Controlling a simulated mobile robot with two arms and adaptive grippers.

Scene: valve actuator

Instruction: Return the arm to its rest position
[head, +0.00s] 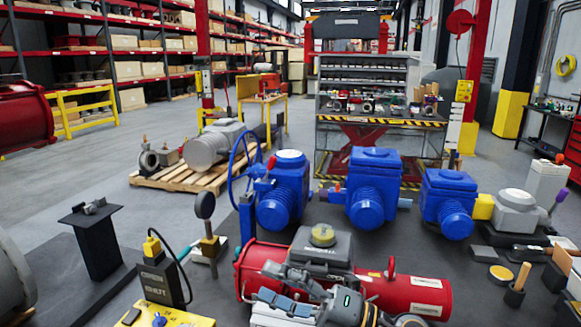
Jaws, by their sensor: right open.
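My right gripper (268,284) shows at the bottom centre, in front of the red cylindrical valve actuator (415,291). Its fingers point left and are spread open, and I see nothing between them. The wrist, with a small green light, overlaps the lower part of the red actuator and hides some of it. Whether the gripper touches the actuator, I cannot tell. My left gripper is not in view.
Several blue gearboxes (374,190) stand behind the actuator, one with a blue handwheel (238,164). A black pedestal (95,243) and a yellow-based control box (160,280) stand left. Small parts crowd the right. Grey floor (60,180) is open at the left.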

